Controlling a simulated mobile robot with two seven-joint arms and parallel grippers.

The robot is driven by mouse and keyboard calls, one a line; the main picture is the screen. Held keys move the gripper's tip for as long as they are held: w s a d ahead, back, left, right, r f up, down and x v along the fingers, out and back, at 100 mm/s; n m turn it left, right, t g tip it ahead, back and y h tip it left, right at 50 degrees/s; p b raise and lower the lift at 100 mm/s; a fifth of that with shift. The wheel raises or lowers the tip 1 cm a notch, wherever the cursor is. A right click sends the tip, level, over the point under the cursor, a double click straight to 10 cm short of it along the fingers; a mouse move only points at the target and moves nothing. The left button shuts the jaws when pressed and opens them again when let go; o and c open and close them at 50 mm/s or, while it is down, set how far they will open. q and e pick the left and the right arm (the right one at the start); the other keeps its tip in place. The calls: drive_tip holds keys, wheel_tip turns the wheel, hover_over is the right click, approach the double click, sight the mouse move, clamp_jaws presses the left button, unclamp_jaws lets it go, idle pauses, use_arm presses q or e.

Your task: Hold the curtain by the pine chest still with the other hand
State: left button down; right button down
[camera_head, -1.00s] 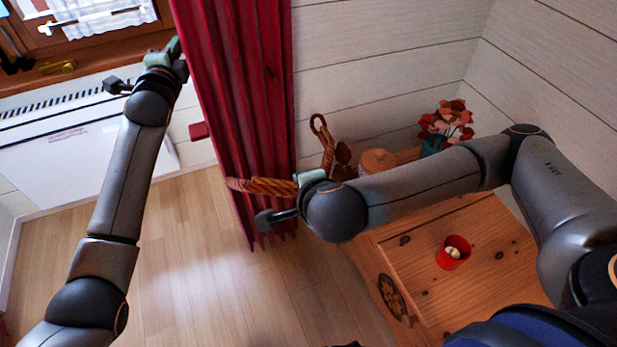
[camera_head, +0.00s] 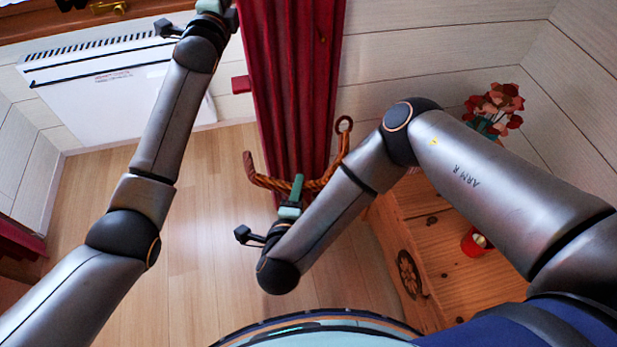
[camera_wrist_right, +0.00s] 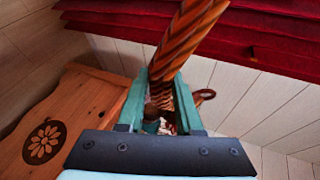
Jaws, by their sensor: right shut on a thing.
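The red curtain (camera_head: 295,80) hangs down the middle of the head view, left of the pine chest (camera_head: 430,255). It also fills the top right of the right wrist view (camera_wrist_right: 275,40). A brown braided rope tieback (camera_head: 262,178) lies across the curtain's front. My right gripper (camera_head: 297,186) is shut on the rope, in front of the curtain's lower part. The right wrist view shows the rope (camera_wrist_right: 190,35) running up from between the green fingers. My left gripper (camera_head: 222,8) is at the top, beside the curtain's left edge. Its fingertips are cut off, so contact is unclear.
A white radiator (camera_head: 115,85) is on the wall under the window ledge at left. A red cup (camera_head: 474,243) stands on the chest, partly behind my right arm. Red flowers (camera_head: 495,105) are behind it. The wooden floor (camera_head: 210,240) between my arms is clear.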

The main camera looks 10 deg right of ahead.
drive_tip(key=shift+w+f+m+t+h, duration=0.4)
drive_tip(key=shift+w+f+h, duration=0.3)
drive_tip(key=shift+w+h, duration=0.3)
drive_tip(key=w+r+t, duration=0.3)
drive_tip(key=w+r, duration=0.5)
drive_tip(key=w, duration=0.4)
drive_tip(key=w+f, duration=0.2)
drive_tip(key=w, duration=0.7)
drive_tip(key=shift+d+h, duration=0.1)
drive_tip(key=shift+h, duration=0.2)
drive_tip(key=c, duration=0.5)
unclamp_jaws()
drive_tip(key=shift+f, duration=0.1)
